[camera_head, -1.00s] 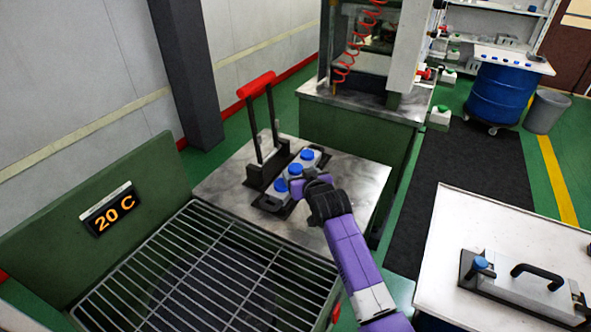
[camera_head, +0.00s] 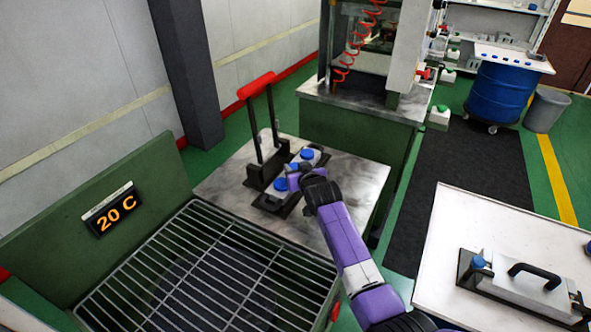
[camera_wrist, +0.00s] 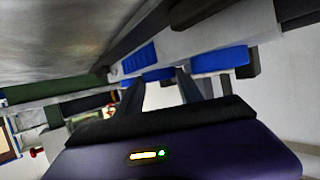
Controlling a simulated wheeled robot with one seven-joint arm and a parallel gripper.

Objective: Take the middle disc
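The opened mould has its plate on the steel table, with blue discs in a row. In the head view the far disc (camera_head: 307,154) and near disc (camera_head: 280,184) show; the middle one is hidden behind my gripper (camera_head: 296,172). In the wrist view the fingers (camera_wrist: 158,82) are apart, with a blue disc (camera_wrist: 158,75) at the gap between their tips. Another blue disc (camera_wrist: 222,60) lies right of it and a blue piece (camera_wrist: 139,58) to the left. I cannot tell whether the fingers touch the disc.
The mould's raised lid with its red handle (camera_head: 255,86) stands upright just left of the discs. A metal grate (camera_head: 190,270) lies in front. A second mould (camera_head: 520,285) is on the white table at right. The steel table's right part is bare.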

